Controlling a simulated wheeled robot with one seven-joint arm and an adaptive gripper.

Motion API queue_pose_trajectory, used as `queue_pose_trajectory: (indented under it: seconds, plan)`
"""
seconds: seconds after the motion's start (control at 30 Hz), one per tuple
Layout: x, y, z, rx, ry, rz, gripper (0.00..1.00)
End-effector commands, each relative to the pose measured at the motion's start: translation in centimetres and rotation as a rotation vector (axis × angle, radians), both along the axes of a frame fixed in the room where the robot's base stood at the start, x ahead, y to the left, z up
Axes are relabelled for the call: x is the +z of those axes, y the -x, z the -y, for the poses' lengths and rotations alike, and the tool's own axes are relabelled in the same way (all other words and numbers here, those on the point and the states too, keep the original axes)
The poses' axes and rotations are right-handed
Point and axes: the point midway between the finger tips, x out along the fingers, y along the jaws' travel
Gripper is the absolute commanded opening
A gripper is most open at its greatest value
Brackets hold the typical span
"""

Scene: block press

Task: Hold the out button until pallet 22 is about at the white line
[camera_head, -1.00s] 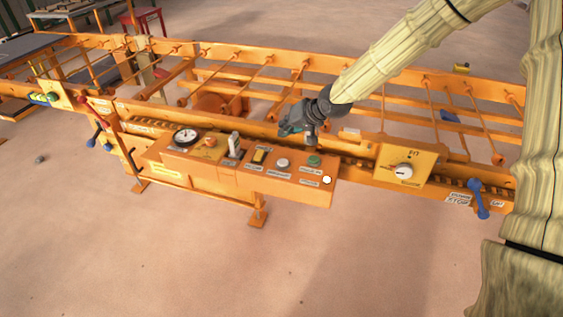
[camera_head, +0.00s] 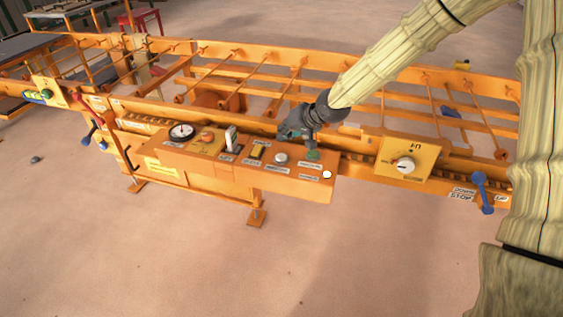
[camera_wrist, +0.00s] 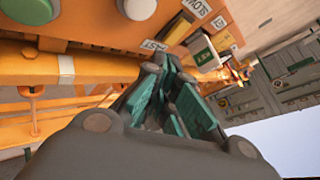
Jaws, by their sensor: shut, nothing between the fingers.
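The orange control panel (camera_head: 215,171) carries a green button (camera_head: 313,155), a grey-white button (camera_head: 281,157) and a white button (camera_head: 327,174). Their labels are too small for me to tell which is the out button. My gripper (camera_head: 309,146) is shut and empty, pointing down just behind and above the green button. Touching or apart, I cannot tell. In the wrist view the shut fingers (camera_wrist: 178,98) show below the panel edge, with the green button (camera_wrist: 27,10) at upper left and the grey-white button (camera_wrist: 139,8) nearer. I cannot make out pallet 22 or the white line.
The panel also has a gauge (camera_head: 182,131), an orange button (camera_head: 207,136), a lever (camera_head: 231,137) and a yellow switch (camera_head: 257,149). A yellow plate with a white knob (camera_head: 405,165) and a blue-handled lever (camera_head: 482,190) stand to the right. An orange roller frame (camera_head: 250,60) runs behind.

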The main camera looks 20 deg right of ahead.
Motion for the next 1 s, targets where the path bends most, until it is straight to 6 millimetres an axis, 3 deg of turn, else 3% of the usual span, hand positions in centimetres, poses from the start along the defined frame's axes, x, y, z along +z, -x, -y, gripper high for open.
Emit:
queue_pose_trajectory:
  seconds: [0.03, 0.4, 1.0]
  plan:
    - [-1.0, 0.0, 0.0, 0.001, 0.001, 0.0, 0.0]
    - [-4.2, 0.0, 0.0, 0.001, 0.0, -0.001, 0.0]
    - [-4.6, 0.0, 0.0, 0.001, 0.001, 0.0, 0.0]
